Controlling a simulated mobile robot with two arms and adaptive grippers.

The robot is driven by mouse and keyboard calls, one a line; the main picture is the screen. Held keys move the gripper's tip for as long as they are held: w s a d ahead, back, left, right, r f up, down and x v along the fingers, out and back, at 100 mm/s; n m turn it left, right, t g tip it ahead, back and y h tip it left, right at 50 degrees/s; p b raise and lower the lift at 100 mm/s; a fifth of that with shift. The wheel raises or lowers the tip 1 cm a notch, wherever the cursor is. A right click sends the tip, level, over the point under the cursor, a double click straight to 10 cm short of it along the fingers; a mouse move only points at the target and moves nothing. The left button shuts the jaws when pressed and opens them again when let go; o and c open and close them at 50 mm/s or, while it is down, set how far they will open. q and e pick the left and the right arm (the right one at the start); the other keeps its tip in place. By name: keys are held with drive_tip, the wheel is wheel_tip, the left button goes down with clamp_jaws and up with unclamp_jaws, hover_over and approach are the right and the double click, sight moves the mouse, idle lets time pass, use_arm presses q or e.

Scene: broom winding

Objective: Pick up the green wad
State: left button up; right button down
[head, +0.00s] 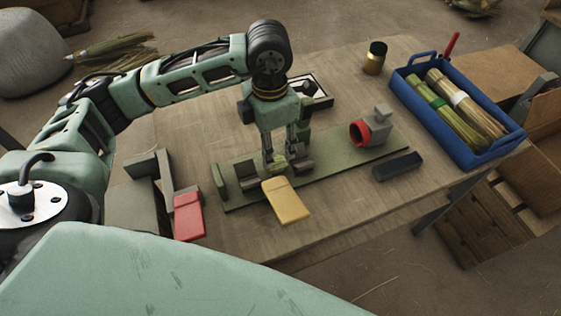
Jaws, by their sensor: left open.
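The green wad (279,164) looks like a small pale green lump low on a long green board on the table, partly hidden by my gripper. My left gripper (282,157) points down over it from above, its fingers open on either side of the lump. I cannot tell whether the fingers touch it. My right gripper is not in view.
A yellow block (285,200) lies just in front of the gripper, and a red block (189,216) lies to the left. A grey fixture with a red ring (360,132) stands on the board's right end. A blue crate (484,153) holds brooms.

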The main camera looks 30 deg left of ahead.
sight(274, 159)
use_arm(q)
drive_tip(key=shift+w+f, duration=0.2)
drive_tip(key=shift+f, duration=0.3)
drive_tip(key=shift+w+f, duration=0.1)
drive_tip(key=shift+f, duration=0.3)
drive_tip(key=shift+f+p, duration=0.35)
drive_tip(key=shift+f, duration=0.45)
drive_tip(key=f, duration=0.1)
drive_tip(key=f+p, duration=0.1)
drive_tip(key=f, duration=0.2)
drive_tip(key=shift+w+a+f, duration=0.2)
drive_tip(key=shift+w+f, duration=0.05)
drive_tip(key=shift+f, duration=0.15)
drive_tip(key=c, duration=0.7)
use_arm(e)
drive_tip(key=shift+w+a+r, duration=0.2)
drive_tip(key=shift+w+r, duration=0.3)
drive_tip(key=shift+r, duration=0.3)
